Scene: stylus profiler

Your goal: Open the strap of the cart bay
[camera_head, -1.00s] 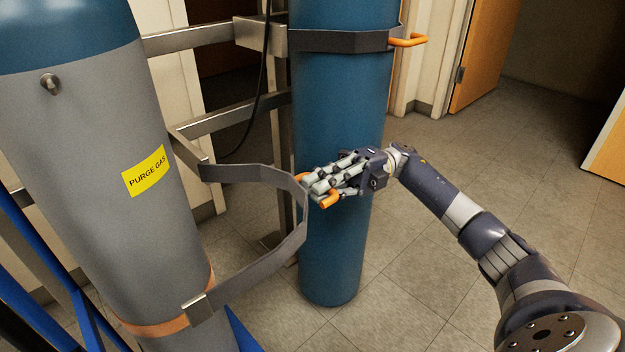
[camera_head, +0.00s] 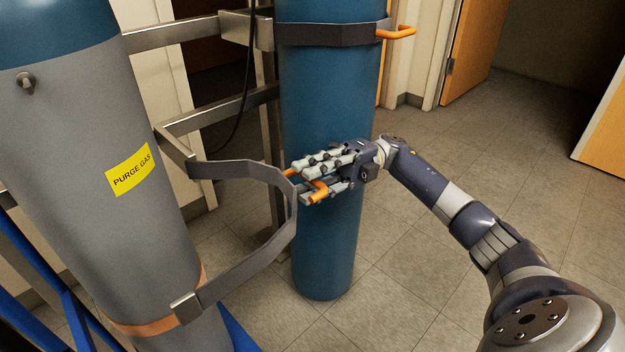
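The grey strap (camera_head: 248,268) bows outward in a wide loop from the metal frame, in front of the blue cylinder and beside the grey purge gas cylinder (camera_head: 100,130). Its near end has a metal fitting (camera_head: 186,307) by the grey cylinder. An orange handle (camera_head: 319,197) sits on the strap's right side. My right gripper (camera_head: 308,180) is at this handle, its fingers around it; part of the handle shows between them. How firmly the fingers close is hard to see. My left gripper is out of view.
A blue cylinder (camera_head: 325,110) stands behind my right gripper, with another strap (camera_head: 325,34) and orange handle (camera_head: 397,33) higher up. Metal rails (camera_head: 220,110) run behind. Blue bars (camera_head: 75,320) are at lower left. Tiled floor (camera_head: 410,290) is open at right.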

